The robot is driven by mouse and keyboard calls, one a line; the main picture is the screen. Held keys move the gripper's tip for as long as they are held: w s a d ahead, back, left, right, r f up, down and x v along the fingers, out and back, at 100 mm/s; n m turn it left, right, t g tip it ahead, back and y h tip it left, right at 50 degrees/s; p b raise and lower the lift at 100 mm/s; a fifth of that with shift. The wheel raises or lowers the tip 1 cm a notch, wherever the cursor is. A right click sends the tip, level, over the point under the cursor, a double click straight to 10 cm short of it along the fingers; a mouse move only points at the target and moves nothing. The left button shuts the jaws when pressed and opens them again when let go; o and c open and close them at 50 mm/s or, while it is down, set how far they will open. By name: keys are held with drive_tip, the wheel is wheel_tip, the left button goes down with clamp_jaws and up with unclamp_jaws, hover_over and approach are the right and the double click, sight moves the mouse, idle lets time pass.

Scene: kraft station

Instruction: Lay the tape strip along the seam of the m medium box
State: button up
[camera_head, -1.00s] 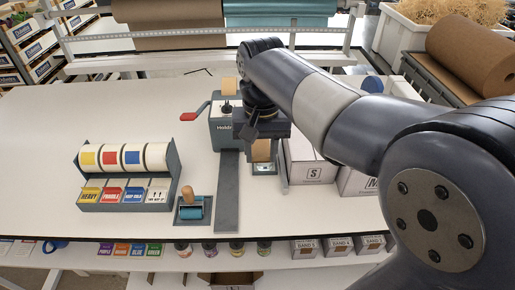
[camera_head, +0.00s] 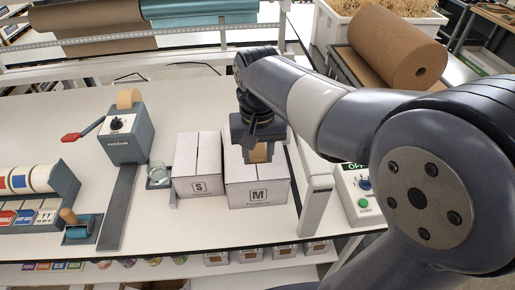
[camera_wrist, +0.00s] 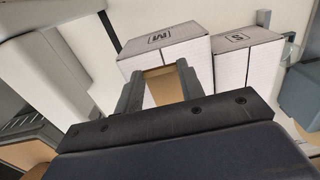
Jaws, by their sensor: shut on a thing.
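The M medium box (camera_head: 258,192) is a white carton marked "M", standing on the table with its top flaps closed. It also shows in the wrist view (camera_wrist: 185,52). My gripper (camera_head: 257,157) is above the rear and middle of its top, hiding part of the seam. It is shut on a tan tape strip (camera_head: 259,153), which hangs between the fingers. The strip also shows between the fingers in the wrist view (camera_wrist: 163,86). I cannot tell whether the strip touches the box.
The S box (camera_head: 197,180) stands close to the left of the M box. A tape dispenser (camera_head: 125,140) with a crank is farther left. A white upright guard (camera_head: 316,203) and a button box (camera_head: 357,190) are at right. The table's front middle is clear.

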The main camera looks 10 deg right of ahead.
drive_tip(key=shift+d+f, duration=0.1)
wheel_tip(320, 180, down, 6)
drive_tip(key=b, duration=0.5)
drive_tip(key=shift+b, duration=0.4)
drive_tip(key=shift+f, duration=0.45)
idle(0.9)
drive_tip(key=o, duration=1)
drive_tip(key=shift+r, duration=0.15)
drive_tip(key=shift+r+p, duration=2.1)
drive_tip(key=shift+r, duration=0.15)
